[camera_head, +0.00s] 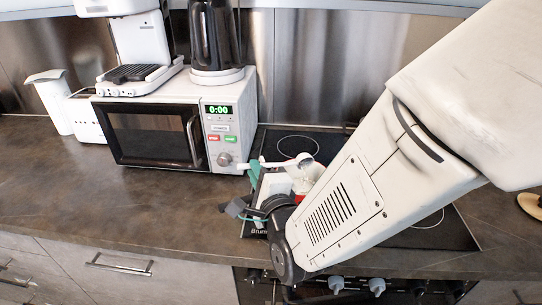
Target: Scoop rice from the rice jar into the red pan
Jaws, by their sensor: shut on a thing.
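My gripper (254,184) is low over the hob, left of my forearm, and partly hidden by my own wrist. It is shut on a white scoop (278,164), whose handle lies across the teal fingertips. The scoop's rounded end points right, above a pale, whitish thing (302,182) that may be the rice jar or its rice. A small patch of red (299,198), perhaps the red pan, shows beside my forearm. My arm hides most of both. I cannot tell whether the scoop holds rice.
A white microwave (155,133) stands left of the black hob (279,135), with a coffee machine (134,50) and a black kettle (214,38) on top. The dark counter (100,190) in front of the microwave is clear. Oven knobs (337,283) line the front edge below.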

